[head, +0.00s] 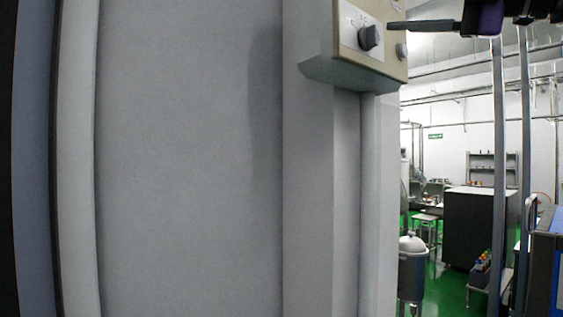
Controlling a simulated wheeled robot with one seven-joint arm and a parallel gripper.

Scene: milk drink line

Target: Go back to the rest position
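My gripper (395,26) is at the top right of the head view, in front of a beige control box (362,71). Its dark finger points left, with the tip close to a black rotary knob (370,37) on the box's white plate. I cannot tell whether the tip touches the knob. Only one finger shape shows, so the opening between the fingers is hidden. The purple and black body behind the finger is cut off by the top edge of the picture.
A large grey cabinet panel (190,160) fills the left and middle, close to me. On the right are upright metal posts (497,170), a steel tank (412,268), a black cabinet (473,228), a shelf rack (493,168) and green floor (448,292).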

